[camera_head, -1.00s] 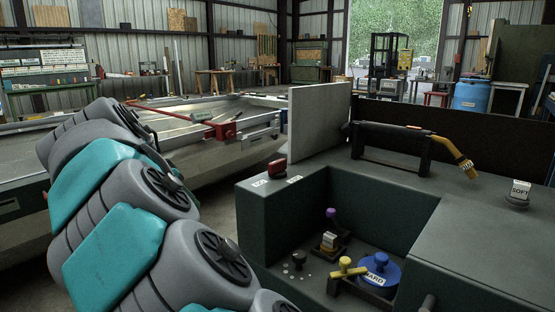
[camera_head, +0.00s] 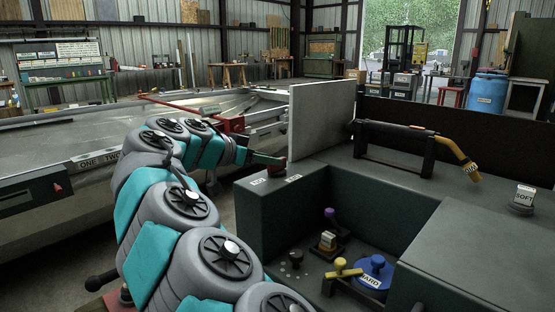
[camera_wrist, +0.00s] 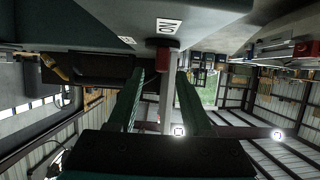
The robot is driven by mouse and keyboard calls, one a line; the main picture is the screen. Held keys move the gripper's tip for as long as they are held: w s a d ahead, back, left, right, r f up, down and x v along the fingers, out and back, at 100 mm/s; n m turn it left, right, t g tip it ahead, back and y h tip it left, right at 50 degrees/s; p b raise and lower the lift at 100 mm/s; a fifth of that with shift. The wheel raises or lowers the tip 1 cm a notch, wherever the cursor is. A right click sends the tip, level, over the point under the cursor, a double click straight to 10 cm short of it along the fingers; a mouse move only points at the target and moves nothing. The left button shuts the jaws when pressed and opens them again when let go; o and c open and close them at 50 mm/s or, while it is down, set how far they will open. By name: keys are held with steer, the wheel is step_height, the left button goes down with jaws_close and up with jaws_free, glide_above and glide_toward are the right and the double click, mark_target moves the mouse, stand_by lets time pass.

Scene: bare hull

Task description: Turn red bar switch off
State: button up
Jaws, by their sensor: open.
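The red bar switch (camera_head: 280,165) stands on the corner of the dark green console, behind two small white labels (camera_head: 293,178). My gripper (camera_head: 268,160) has reached it from the left and partly hides it in the head view. In the wrist view, which is upside down, the red switch (camera_wrist: 163,58) shows between and just beyond the tips of my open fingers (camera_wrist: 161,76). One label (camera_wrist: 168,25) there reads ON; the other (camera_wrist: 127,40) is too small to read. I cannot tell whether a finger touches the switch.
A grey upright panel (camera_head: 318,125) rises right behind the switch. The console recess holds purple, yellow and blue knobs (camera_head: 375,275). A black rack with a yellow-ended tool (camera_head: 415,143) stands behind. A long red bar (camera_head: 190,115) lies over the hull at left.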

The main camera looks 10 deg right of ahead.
steer(key=x, duration=0.4)
steer(key=shift+w+d, duration=0.1)
steer(key=shift+c, duration=0.2)
jaws_close()
stand_by(0.3)
